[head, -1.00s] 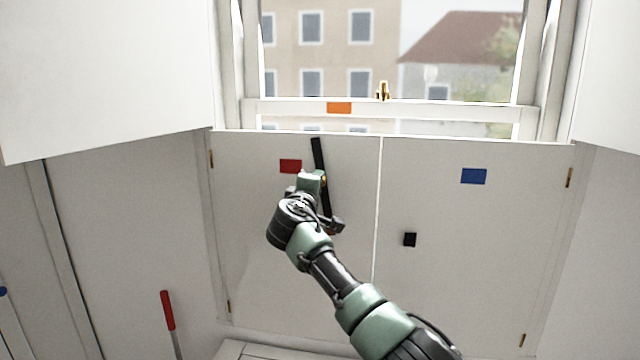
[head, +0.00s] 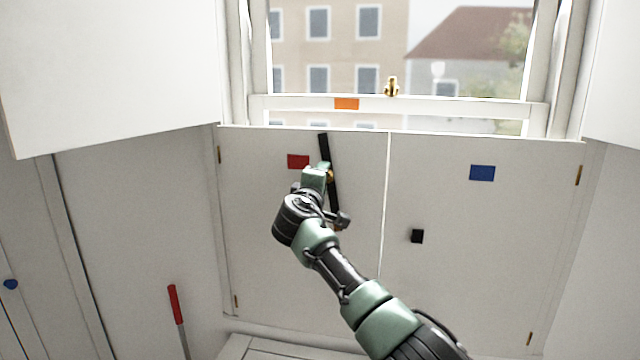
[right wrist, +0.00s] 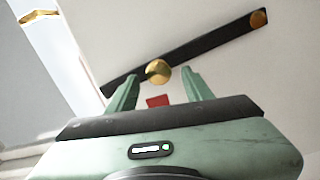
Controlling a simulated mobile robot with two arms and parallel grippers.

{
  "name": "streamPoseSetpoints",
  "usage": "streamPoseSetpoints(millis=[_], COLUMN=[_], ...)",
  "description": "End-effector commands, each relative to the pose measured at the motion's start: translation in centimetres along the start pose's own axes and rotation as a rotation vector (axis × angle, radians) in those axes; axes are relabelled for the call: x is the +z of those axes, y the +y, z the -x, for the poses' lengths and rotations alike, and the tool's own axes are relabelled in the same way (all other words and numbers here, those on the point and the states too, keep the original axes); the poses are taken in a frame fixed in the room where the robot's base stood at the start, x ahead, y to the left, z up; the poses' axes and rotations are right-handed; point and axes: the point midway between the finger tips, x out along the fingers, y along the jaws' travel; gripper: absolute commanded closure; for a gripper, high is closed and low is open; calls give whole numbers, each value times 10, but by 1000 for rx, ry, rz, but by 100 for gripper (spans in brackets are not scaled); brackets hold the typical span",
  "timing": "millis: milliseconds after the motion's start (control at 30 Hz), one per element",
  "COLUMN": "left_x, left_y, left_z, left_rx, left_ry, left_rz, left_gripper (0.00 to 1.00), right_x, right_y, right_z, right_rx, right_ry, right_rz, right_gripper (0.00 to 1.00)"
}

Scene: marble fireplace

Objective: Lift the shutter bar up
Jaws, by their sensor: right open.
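The shutter bar (head: 334,188) is a narrow black bar on the left shutter panel (head: 255,250). It stands nearly upright, its top leaning slightly left, and my arm partly covers its lower part. In the right wrist view the bar (right wrist: 210,47) carries a gold knob (right wrist: 158,70) and a gold disc at one end. My right gripper (head: 322,172) is at the bar's upper half; in its wrist view the open fingers (right wrist: 160,88) stand on either side of the knob's line. Whether they touch it I cannot tell. My left gripper is out of view.
The right shutter panel (head: 470,260) has a black block (head: 417,236) near the middle seam and a blue patch (head: 482,173). A red patch (head: 298,161) is left of the bar. A window (head: 440,105) is above. A red-handled rod (head: 174,305) stands lower left.

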Motion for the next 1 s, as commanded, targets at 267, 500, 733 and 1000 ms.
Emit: streamPoseSetpoints(millis=[267,500,733,1000], left_x=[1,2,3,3], left_y=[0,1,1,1], left_z=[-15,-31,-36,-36], left_rx=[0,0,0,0], left_ry=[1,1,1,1], left_rz=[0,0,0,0], left_gripper=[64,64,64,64], right_x=[0,-2,-2,-2], right_y=[-4,-4,-2,-1], right_z=[25,60,76,77], right_rx=[0,0,0,0], right_ry=[3,4,2,2], right_rz=[-4,-2,1,2], right_gripper=[49,49,49,49])
